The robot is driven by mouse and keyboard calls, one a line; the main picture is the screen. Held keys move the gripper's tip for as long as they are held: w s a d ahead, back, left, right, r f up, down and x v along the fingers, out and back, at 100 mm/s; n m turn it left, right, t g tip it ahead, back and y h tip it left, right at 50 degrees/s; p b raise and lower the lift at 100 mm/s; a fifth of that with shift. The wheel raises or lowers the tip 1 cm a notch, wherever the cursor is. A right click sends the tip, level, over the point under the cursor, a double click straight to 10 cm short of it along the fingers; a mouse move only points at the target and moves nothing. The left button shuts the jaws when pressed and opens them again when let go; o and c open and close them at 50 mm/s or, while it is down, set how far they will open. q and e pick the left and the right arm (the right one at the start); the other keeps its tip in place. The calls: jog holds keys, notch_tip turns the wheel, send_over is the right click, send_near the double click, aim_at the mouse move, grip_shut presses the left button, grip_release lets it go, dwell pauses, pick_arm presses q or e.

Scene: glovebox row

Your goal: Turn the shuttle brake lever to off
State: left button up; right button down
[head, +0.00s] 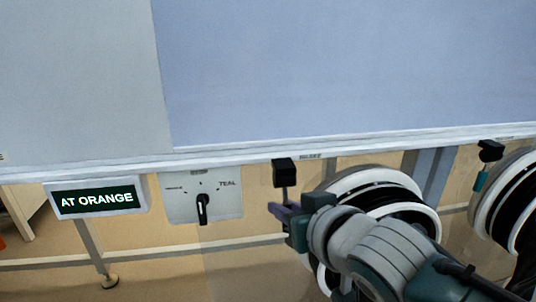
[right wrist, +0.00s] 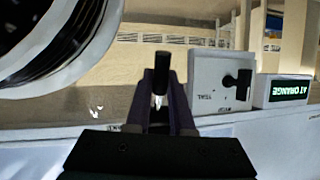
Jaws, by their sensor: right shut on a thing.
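The brake lever (head: 285,172) has a black block and a thin stem hanging below the edge of the bench, beside a small label that is hard to read. My right gripper (head: 284,210) is at the lower end of this stem. In the right wrist view, my right gripper (right wrist: 161,88) is shut on the lever, whose black grip (right wrist: 161,62) sticks out past the fingertips. Part of the stem is hidden between the fingers. My left gripper is not in view.
Left of the lever is a white selector plate (head: 230,208) marked TEAL, with a black knob (head: 203,208) pointing down. Further left is a sign (head: 97,199) reading AT ORANGE. White-rimmed round ports (head: 425,205) stand behind my right arm and at the far right.

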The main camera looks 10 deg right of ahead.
aim_at(290, 207)
jog(key=r+g+p, duration=0.1)
jog(key=p, duration=0.1)
jog(key=s+g+p, duration=0.1)
jog(key=g+p, duration=0.1)
jog(key=p, duration=0.1)
jog(key=shift+s+r+g+p, duration=0.1)
jog(key=shift+r+g+p, duration=0.2)
jog(key=shift+r+p, duration=0.05)
jog(key=shift+s+m+g+p, duration=0.2)
jog(key=shift+m+g+p, duration=0.1)
jog(key=shift+g+p, duration=0.3)
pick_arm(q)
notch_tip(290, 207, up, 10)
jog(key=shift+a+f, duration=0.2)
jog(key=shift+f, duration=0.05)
pick_arm(e)
jog(key=shift+s+r+g+h, duration=0.1)
jog(key=shift+s+g+h, duration=0.1)
jog(key=shift+g, duration=0.4)
jog(key=shift+s+r+g+h, duration=0.1)
jog(key=shift+s+g, duration=0.05)
jog(key=shift+g, duration=0.45)
jog(key=c, duration=0.8)
grip_release()
pick_arm(q)
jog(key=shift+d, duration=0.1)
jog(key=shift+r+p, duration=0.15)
jog(key=shift+p, duration=0.2)
